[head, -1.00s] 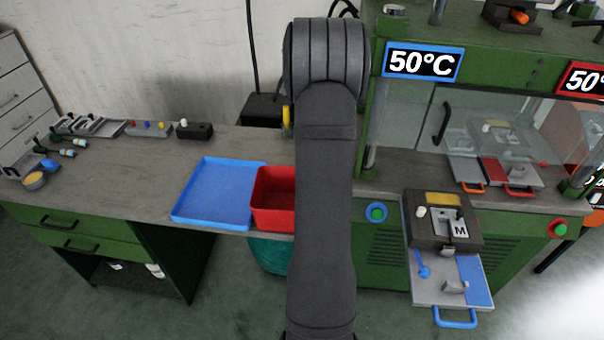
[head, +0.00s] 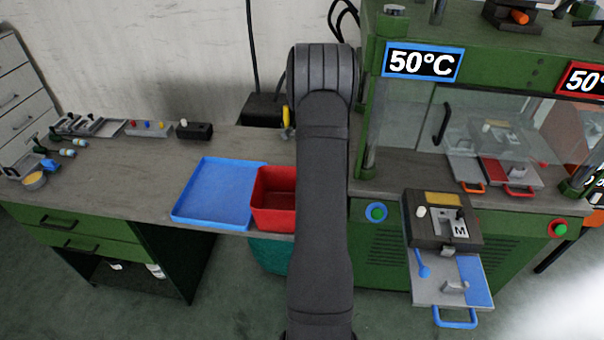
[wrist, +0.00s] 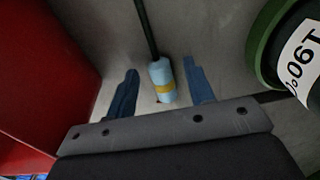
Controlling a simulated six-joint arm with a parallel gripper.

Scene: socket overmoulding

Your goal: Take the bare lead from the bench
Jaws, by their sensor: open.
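In the wrist view, a lead with a dark cable and a light blue, yellow-banded end (wrist: 161,80) lies against a grey surface. My gripper (wrist: 160,67) is open, with one blue finger on each side of that end. A gap shows between the end and each finger. In the head view my arm hides this spot and my gripper. Other light blue and green pieces (head: 75,147) lie at the far left of the bench (head: 130,185).
A red bin (head: 272,200) stands beside a blue tray (head: 215,195) left of my arm; the bin wall (wrist: 40,80) is close on the left in the wrist view. A green round part with a white label (wrist: 300,55) is close on the right. The green press (head: 400,240) stands right.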

